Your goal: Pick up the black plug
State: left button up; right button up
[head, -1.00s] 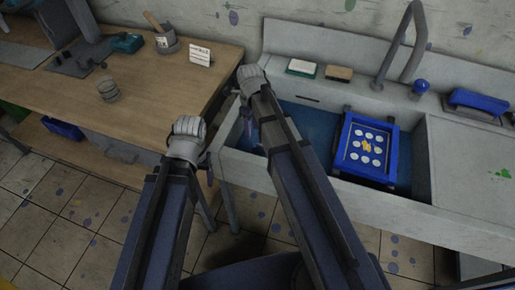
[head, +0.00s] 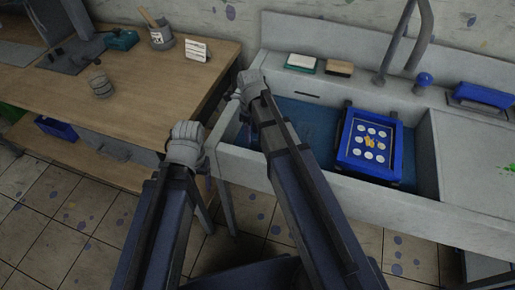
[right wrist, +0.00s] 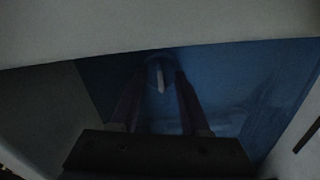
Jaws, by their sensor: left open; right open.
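I cannot make out a black plug for sure in either view. My right gripper (head: 247,86) is at the left end of the sink (head: 300,122), over the basin's corner. In the right wrist view its two dark fingers (right wrist: 160,78) stand apart and point at the dim blue basin floor. A small pale upright shape (right wrist: 160,77) in a rounded dark patch shows between the fingertips; I cannot tell what it is or whether they touch it. My left gripper (head: 186,142) is open, in front of the gap between wooden table and sink, its fingertips largely hidden.
A blue frame with white discs (head: 366,147) sits in the sink on the right. A tall faucet (head: 405,45) and blue knob (head: 424,80) stand behind it. The wooden table (head: 150,85) holds a cup (head: 101,85), a can (head: 162,39) and a card (head: 196,49).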

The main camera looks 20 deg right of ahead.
aim_at(258, 144)
notch_tip(258, 144, down, 4)
jog(key=b, duration=0.2)
jog(key=shift+s+d+r+b, duration=0.1)
jog(key=shift+d+r+b, duration=0.1)
jog(key=shift+b, duration=0.15)
jog(key=shift+r, duration=0.1)
grip_shut()
